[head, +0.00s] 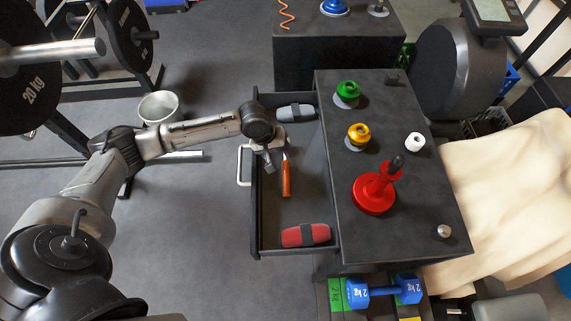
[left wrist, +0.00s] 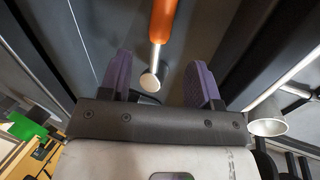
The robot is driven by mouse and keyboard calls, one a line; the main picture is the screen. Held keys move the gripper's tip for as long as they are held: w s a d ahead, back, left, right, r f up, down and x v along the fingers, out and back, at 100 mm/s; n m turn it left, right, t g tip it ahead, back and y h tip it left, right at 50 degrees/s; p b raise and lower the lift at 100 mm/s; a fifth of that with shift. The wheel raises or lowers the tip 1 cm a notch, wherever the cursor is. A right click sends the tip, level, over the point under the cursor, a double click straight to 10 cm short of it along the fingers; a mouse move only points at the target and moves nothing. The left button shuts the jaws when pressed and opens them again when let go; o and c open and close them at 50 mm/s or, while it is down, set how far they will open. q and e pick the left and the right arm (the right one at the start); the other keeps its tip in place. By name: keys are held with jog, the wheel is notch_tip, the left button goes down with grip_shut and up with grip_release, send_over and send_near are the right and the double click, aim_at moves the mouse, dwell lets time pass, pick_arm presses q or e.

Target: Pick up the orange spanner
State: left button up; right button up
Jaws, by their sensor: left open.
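The orange spanner (head: 286,179) lies in the open drawer of the dark cabinet, its orange handle pointing toward the front of the head view. In the left wrist view the spanner (left wrist: 162,22) shows its orange handle at the top and a metal shaft with a round pale end. My left gripper (head: 275,157) is over the drawer at the spanner's far end, which it partly hides in the head view. In the left wrist view my left gripper (left wrist: 160,82) has its two purple fingers apart, with the metal end between them in the picture. I cannot tell their height gap.
The drawer (head: 271,247) also holds a grey object (head: 295,112) at its far end and a red one (head: 306,235) at its near end. Its white handle (head: 242,166) is on the left. The cabinet top (head: 400,210) carries several small items. Open floor lies left of the drawer.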

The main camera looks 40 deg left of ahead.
aim_at(284, 161)
pick_arm(q)
jog(key=shift+x, duration=1.1)
jog(key=b+x, duration=0.3)
jog(key=x, duration=0.1)
jog(key=shift+w+f, duration=0.2)
jog(key=shift+w+d+f+b, duration=0.1)
jog(key=shift+f+b, duration=0.3)
jog(key=shift+r, duration=0.1)
jog(key=c, duration=0.3)
grip_shut()
